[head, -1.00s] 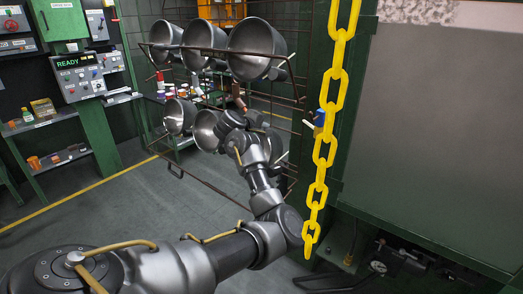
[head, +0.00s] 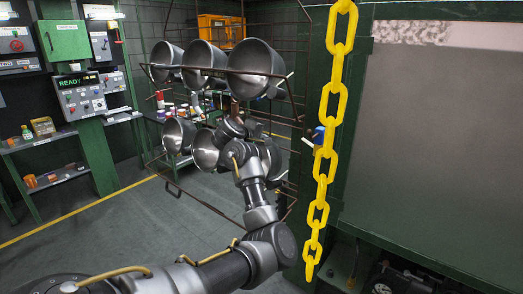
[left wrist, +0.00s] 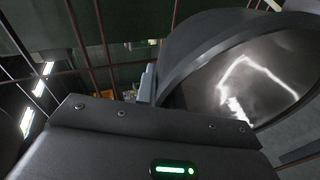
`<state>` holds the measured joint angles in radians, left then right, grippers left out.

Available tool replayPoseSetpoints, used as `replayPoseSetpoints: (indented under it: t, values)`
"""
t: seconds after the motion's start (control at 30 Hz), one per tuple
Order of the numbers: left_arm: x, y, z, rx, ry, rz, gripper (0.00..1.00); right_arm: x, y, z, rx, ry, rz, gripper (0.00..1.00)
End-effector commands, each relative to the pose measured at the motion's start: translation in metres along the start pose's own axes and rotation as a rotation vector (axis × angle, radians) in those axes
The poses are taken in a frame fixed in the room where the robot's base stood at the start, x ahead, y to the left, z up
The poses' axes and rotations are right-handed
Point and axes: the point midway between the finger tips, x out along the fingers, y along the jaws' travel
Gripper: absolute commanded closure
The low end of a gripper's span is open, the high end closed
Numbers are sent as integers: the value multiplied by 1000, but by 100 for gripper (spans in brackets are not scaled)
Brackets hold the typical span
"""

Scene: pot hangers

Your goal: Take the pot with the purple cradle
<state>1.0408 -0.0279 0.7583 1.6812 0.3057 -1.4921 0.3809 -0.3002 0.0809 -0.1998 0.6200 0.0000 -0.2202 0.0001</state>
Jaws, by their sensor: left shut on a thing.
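A wire rack (head: 240,72) in the head view holds grey metal pots in two rows. The upper row has a left pot (head: 166,62), a middle pot (head: 203,64) and a right pot (head: 252,68). Lower down are a left pot (head: 178,135) and another pot (head: 206,150) beside my wrist. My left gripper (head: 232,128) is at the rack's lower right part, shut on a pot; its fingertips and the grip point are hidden. In the left wrist view a pot (left wrist: 235,80) fills the upper right, close to the gripper body. I cannot make out any purple cradle.
A yellow chain (head: 325,150) hangs right of my arm. A large grey panel (head: 440,130) in a green frame fills the right. A control box (head: 80,95) and a shelf (head: 40,140) stand at the left. Grey floor (head: 110,230) is open between.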

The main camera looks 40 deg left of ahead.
Motion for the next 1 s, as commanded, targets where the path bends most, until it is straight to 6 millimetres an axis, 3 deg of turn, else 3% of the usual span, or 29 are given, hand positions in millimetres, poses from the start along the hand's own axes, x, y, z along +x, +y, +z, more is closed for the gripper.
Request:
replayPoseSetpoints:
  t: [0.33,0.63,0.7,1.0]
  values:
    - [-74,34,-26,4,9,5,100,29,-1,3,0,0,-1,64]
    - [-143,32,-46,1,6,5,100,51,-2,4,0,0,-2,64]
    - [-148,43,-46,-1,-3,6,100,27,-2,2,0,1,-1,64]
    - [-160,40,-50,0,-2,6,100,-8,-2,-1,1,1,-2,64]
